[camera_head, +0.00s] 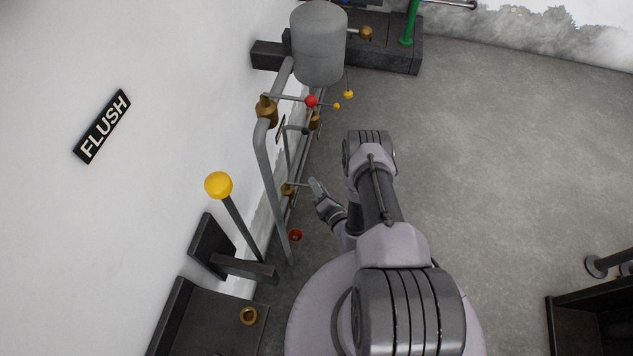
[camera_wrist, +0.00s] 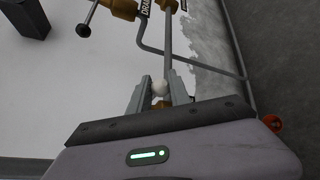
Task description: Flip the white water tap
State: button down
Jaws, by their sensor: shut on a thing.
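The white water tap shows its round white knob (camera_wrist: 160,88) between my two fingers in the wrist view. My gripper (camera_wrist: 159,83) is shut on this knob, with one finger on each side. A brass part shows just behind the knob, low between the fingers. In the head view my gripper (camera_head: 318,188) is beside a brass valve (camera_head: 288,189) low on the wall pipes. The knob itself cannot be made out there.
A red-knobbed tap (camera_head: 311,101) and small yellow knobs (camera_head: 348,95) sit farther along the pipes, near a grey tank (camera_head: 318,45). A large yellow-topped lever (camera_head: 218,185) stands left of my arm. A black-knobbed tap (camera_wrist: 83,30) shows in the wrist view.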

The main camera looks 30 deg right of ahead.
jog(key=shift+s+a+f, duration=0.2)
jog(key=shift+s+a, duration=0.25)
jog(key=shift+a, duration=0.15)
jog(key=c, duration=1.2)
grip_release()
